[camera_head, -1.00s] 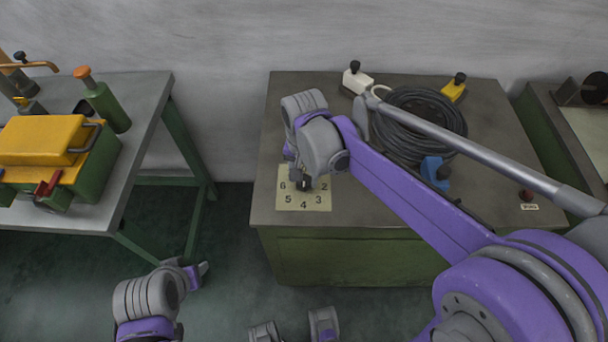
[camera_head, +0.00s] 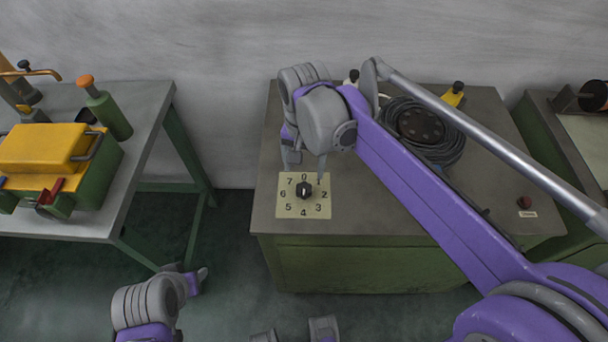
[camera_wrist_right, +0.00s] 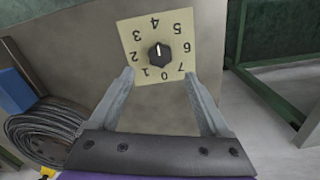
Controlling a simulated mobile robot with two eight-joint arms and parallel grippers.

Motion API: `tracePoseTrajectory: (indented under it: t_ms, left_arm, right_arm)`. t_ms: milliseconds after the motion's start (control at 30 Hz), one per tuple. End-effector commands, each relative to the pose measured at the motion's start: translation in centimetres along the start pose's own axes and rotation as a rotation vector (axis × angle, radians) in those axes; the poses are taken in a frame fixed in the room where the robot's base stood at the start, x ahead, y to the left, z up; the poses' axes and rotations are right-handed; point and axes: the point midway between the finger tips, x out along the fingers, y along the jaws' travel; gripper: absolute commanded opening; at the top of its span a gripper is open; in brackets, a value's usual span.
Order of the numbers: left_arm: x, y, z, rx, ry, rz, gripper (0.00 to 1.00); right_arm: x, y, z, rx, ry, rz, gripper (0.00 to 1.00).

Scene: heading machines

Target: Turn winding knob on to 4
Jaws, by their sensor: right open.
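The winding knob (camera_head: 304,190) is a small black knob with a white mark, in the middle of a cream dial plate (camera_head: 285,211) numbered 0 to 7. In the right wrist view the knob (camera_wrist_right: 159,54) stands clear, its white mark on the side toward the 4. My right gripper (camera_head: 306,168) is open and empty, on the far side of the knob near the 0. In the wrist view its fingertips (camera_wrist_right: 159,75) lie apart, either side of the 0 edge of the plate (camera_wrist_right: 131,52). My left gripper (camera_head: 202,274) is low at the left, its opening unclear.
The dial sits on a green cabinet with a grey top (camera_head: 265,205). A bench (camera_head: 135,160) with a yellow-green machine (camera_head: 85,185) stands left.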

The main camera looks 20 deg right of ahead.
Motion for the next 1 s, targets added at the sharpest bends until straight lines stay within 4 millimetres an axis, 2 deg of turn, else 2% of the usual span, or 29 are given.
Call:
tracePoseTrajectory:
  t_ms: [100, 200, 800, 900, 1000]
  left_arm:
    - [-0.2, 0.0, -0.1, 0.000, 0.001, 0.000, 0.50]
    - [-0.2, 0.0, -0.2, 0.000, 0.001, 0.000, 0.50]
    - [-0.2, 0.0, -0.2, 0.000, 0.001, 0.000, 0.50]
    - [-0.4, 0.0, -0.3, 0.000, 0.002, 0.000, 0.50]
    - [-0.9, 0.0, -0.7, 0.000, 0.005, 0.000, 0.50]
  right_arm:
    - [-1.7, 0.0, 0.0, 0.000, 0.000, 0.000, 0.81]
    - [-2.4, 0.0, 0.0, 0.000, 0.000, 0.000, 0.81]
    - [-2.7, 0.1, 0.0, -0.002, 0.001, -0.001, 0.81]
    - [-2.6, 0.9, 0.5, -0.026, 0.019, -0.015, 0.81]
    - [-2.2, 2.8, 1.5, -0.090, 0.067, -0.048, 0.81]
